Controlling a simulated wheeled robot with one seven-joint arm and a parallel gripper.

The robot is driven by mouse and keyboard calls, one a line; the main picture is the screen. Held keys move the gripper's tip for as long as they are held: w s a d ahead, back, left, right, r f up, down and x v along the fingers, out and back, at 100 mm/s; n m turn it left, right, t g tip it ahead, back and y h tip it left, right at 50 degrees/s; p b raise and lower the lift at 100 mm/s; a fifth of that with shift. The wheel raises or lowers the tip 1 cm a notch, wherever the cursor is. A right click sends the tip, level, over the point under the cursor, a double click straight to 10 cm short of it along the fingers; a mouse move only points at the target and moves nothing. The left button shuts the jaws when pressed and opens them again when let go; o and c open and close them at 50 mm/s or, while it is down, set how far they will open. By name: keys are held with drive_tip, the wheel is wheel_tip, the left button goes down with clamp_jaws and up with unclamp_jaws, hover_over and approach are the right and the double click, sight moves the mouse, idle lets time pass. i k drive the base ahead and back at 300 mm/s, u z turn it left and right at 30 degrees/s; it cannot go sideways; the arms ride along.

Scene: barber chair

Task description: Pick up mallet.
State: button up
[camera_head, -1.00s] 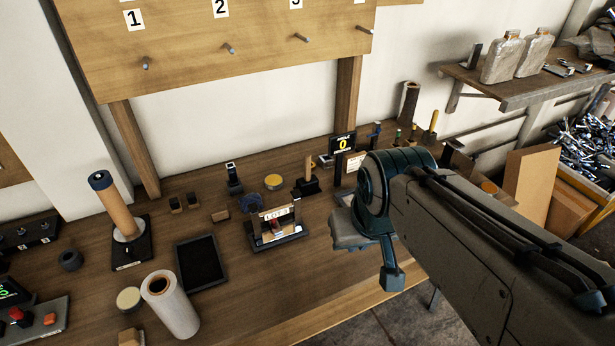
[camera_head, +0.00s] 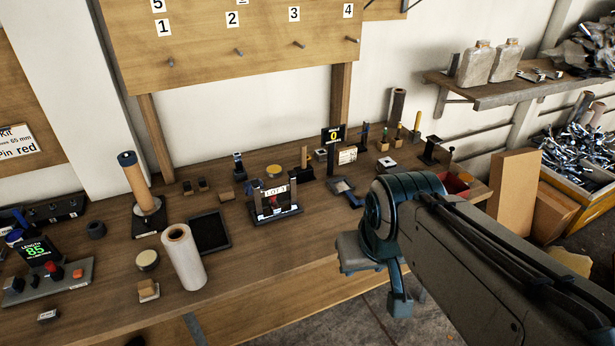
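A black-headed tool with an upright wooden handle (camera_head: 304,158) stands at the back middle of the workbench. It looks like the mallet, but it is small and I cannot be sure. A second upright tool with a yellow handle (camera_head: 416,122) stands farther right at the back. My gripper (camera_head: 378,275) hangs at the right, over the bench's front edge in the picture, apart from both tools. I see nothing held in it. Its fingers are seen from behind, so I cannot tell whether they are open or shut.
On the bench (camera_head: 290,240) are a lot stand (camera_head: 275,200), a dark tray (camera_head: 208,232), a white roll (camera_head: 184,258), a brown cylinder on a black base (camera_head: 137,182) and a control box (camera_head: 55,280). A pegboard (camera_head: 240,35) hangs behind. The bench's front middle is bare.

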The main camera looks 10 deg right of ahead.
sight(305, 171)
drive_tip(key=z, duration=0.2)
drive_tip(key=i, duration=1.2)
drive_tip(key=u, duration=0.35)
